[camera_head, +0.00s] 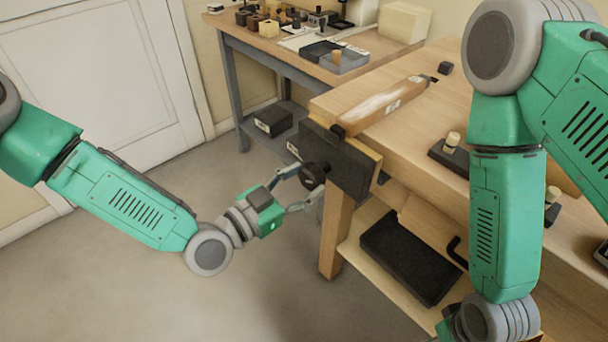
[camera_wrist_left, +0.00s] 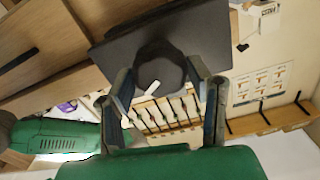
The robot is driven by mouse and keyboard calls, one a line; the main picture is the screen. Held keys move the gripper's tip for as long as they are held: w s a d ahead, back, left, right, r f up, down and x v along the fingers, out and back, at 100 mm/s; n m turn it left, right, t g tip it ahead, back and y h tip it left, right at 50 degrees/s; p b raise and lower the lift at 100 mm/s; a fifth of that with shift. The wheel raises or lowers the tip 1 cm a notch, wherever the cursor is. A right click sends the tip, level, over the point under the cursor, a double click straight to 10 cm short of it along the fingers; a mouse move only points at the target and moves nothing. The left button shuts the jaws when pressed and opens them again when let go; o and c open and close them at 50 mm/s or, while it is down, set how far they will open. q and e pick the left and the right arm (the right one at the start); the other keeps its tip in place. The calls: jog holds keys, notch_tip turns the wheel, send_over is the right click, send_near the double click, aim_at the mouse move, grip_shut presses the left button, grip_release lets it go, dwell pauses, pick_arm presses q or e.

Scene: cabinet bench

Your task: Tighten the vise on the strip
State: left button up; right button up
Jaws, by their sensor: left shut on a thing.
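The vise (camera_head: 348,162) is a dark jaw block on the end of the wooden workbench, with a round black knob (camera_head: 313,175) on its front. The strip (camera_head: 380,106) is a long light-wood piece with a white patch, lying along the bench top behind the jaw; its near end meets the vise area. My left gripper (camera_head: 305,192) is shut on the knob, one finger on each side. In the left wrist view the knob (camera_wrist_left: 160,68) sits between the two fingers (camera_wrist_left: 165,95), in front of the dark jaw (camera_wrist_left: 150,35). My right gripper is cut off below the frame.
A small dark block (camera_head: 445,68) and a dark base with a pale knob (camera_head: 450,150) sit on the bench. A black tray (camera_head: 410,255) lies on the shelf below. A second table (camera_head: 280,45) with small parts stands behind. Open floor lies left of the bench.

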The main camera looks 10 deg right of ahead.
pick_arm(q)
jog(key=shift+a+f, duration=0.1)
jog(key=shift+f, duration=0.1)
jog(key=m, duration=0.2)
jog(key=shift+m+p, duration=0.35)
jog(key=shift+m, duration=0.75)
